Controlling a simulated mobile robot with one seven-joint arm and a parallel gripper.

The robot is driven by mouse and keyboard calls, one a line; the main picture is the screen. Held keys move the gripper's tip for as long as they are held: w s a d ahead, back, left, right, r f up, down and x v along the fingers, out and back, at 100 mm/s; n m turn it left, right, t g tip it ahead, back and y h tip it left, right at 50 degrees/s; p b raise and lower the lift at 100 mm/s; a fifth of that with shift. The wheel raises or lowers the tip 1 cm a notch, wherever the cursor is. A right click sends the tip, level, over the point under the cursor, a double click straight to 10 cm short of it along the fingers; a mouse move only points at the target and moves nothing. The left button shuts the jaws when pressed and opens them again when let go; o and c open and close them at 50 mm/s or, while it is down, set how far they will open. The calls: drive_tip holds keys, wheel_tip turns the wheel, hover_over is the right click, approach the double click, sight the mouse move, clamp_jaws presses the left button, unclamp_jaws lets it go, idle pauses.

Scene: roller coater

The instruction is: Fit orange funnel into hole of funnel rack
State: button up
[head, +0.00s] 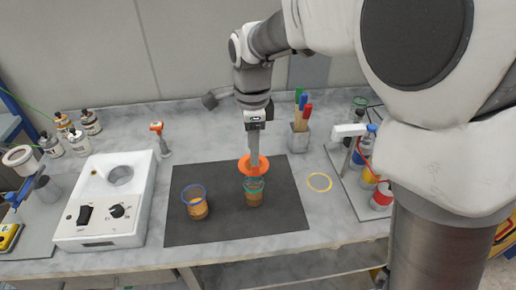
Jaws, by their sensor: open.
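The orange funnel (245,168) is at the middle of the dark mat, just above or behind the green-rimmed cup (254,197). I cannot tell whether it rests in that cup. My gripper (254,168) points down in front of the funnel and hides part of it. The jaws are open, but the fingers are too small to see in detail. I cannot surely identify the funnel rack. A stand with a white head (348,131) and coloured containers is at the right, partly hidden by my arm.
A blue-rimmed cup (196,209) stands left on the dark mat (225,229). A white device (105,200) and several bottles (78,143) are further left. A pen holder (299,139) is behind, and a yellow ring (319,182) lies right of the mat.

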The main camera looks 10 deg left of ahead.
drive_tip(key=f, duration=0.5)
drive_tip(key=shift+d+f, duration=0.2)
drive_tip(key=shift+f, duration=0.15)
clamp_jaws()
idle(1.2)
